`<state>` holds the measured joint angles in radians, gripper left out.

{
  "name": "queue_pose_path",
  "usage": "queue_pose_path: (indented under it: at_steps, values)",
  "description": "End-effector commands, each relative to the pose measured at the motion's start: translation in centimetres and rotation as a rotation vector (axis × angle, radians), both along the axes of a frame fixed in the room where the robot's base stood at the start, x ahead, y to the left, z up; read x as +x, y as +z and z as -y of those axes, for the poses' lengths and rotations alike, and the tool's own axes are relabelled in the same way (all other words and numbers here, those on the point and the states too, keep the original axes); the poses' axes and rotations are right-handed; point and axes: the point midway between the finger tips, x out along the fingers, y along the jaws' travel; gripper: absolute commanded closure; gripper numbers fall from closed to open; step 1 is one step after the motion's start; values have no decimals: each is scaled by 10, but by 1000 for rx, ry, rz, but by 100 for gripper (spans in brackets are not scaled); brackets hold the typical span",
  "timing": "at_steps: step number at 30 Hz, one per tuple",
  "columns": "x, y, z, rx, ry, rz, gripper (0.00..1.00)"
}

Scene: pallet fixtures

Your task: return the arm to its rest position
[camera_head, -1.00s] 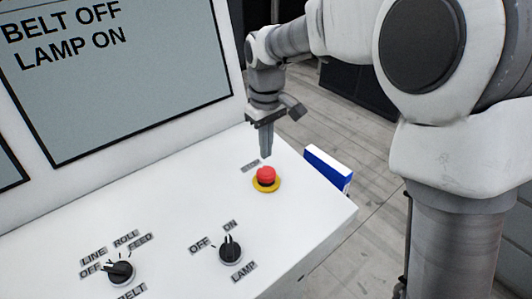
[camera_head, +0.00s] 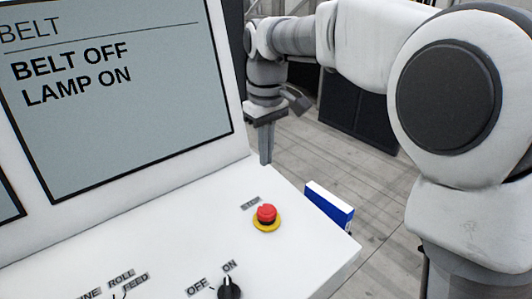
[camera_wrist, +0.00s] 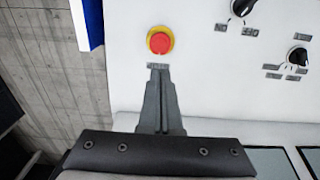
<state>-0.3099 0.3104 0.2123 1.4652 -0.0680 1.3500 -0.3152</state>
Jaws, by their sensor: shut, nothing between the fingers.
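My gripper (camera_head: 265,158) is shut and empty. In the head view it points down above the back right part of the white console (camera_head: 170,235), behind the red stop button (camera_head: 267,213). The button sits on a yellow ring. In the wrist view my gripper's shut fingers (camera_wrist: 157,75) point toward the button (camera_wrist: 160,42), with a gap in the picture between them. My arm reaches in from the right of the head view, bent at the elbow.
The console's screen (camera_head: 120,100) reads "BELT OFF" and "LAMP ON". The lamp knob (camera_head: 229,288) is at the lower edge of the head view. A blue and white box (camera_head: 329,207) is at the console's right edge. Open floor (camera_head: 385,195) lies beyond.

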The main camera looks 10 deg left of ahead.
Motion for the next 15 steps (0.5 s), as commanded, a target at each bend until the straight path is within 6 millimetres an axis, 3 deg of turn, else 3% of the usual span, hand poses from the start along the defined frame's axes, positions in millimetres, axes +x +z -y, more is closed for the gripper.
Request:
queue_pose_path:
  at_steps: [7, 15]
  values:
    - [-6, 7, 13, 2, -34, 22, 100]
    - [-46, 31, 79, 23, -221, 131, 100]
